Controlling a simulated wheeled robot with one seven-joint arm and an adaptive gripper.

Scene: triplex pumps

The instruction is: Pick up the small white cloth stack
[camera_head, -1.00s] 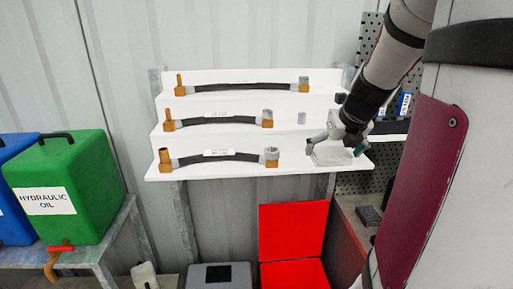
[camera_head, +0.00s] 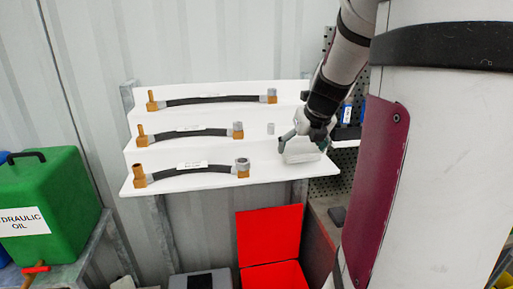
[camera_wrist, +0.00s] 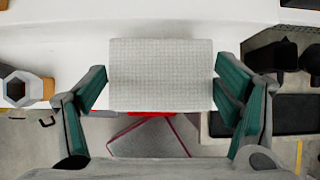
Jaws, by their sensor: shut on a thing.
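The small white cloth stack (camera_wrist: 160,75) is a pale woven block between the two fingers of my gripper (camera_wrist: 160,92) in the wrist view. My gripper is shut on its left and right sides. In the head view the cloth stack (camera_head: 300,151) hangs under my gripper (camera_head: 304,143) at the right end of the white stepped shelf (camera_head: 215,182). It appears slightly raised above the lowest step; the exact gap is hard to tell. The fingers hide part of its edges.
Black hoses with brass fittings lie on the steps, the nearest one (camera_head: 205,169) left of my gripper. A perforated panel (camera_head: 345,165) stands close on the right. A red open case (camera_head: 268,235) is below. A green hydraulic oil container (camera_head: 50,205) stands at left.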

